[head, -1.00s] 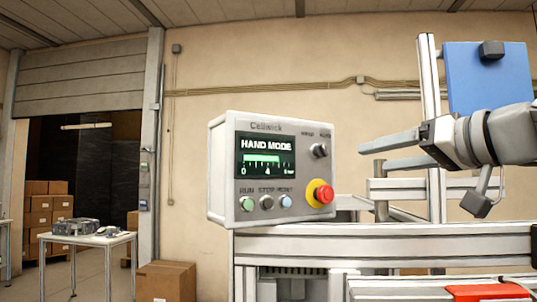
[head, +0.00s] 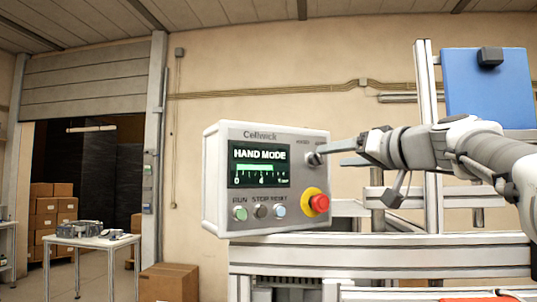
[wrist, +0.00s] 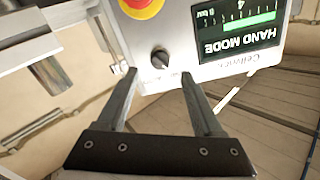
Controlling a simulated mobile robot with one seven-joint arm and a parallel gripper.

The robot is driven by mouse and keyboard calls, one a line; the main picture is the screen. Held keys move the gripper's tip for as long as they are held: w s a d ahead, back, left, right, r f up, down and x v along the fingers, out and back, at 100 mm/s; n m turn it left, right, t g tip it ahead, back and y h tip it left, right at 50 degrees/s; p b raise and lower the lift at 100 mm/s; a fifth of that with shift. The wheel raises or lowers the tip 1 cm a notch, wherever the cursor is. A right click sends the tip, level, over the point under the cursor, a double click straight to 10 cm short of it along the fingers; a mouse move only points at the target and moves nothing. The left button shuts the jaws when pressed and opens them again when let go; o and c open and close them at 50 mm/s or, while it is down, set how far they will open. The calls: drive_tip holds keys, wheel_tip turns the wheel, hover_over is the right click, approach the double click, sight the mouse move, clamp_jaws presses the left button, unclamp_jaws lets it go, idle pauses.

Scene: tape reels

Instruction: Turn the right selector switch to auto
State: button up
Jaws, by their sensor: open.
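The grey control box (head: 217,190) stands on the aluminium frame, its screen (head: 262,165) reading HAND MODE. One selector switch (head: 313,159) shows at the right of the screen, partly hidden by my gripper in the head view. In the wrist view the dark knob (wrist: 160,58) is in plain sight, and the picture is upside down. My gripper (wrist: 158,80) is open and empty. Its fingertips are close to the panel, one on each side of the knob, and no contact can be made out. The gripper also shows in the head view (head: 335,154).
Below the screen are green, grey and blue buttons (head: 260,211). A red emergency stop (head: 319,203) on a yellow ring sits under the switch. An aluminium post (head: 425,110) with a blue panel (head: 490,95) stands behind my arm. The frame's top rail (head: 380,253) runs below.

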sight(321, 158)
drive_tip(key=x, duration=0.5)
drive_tip(key=shift+w+p, duration=0.1)
drive_tip(key=shift+p, duration=0.3)
clamp_jaws()
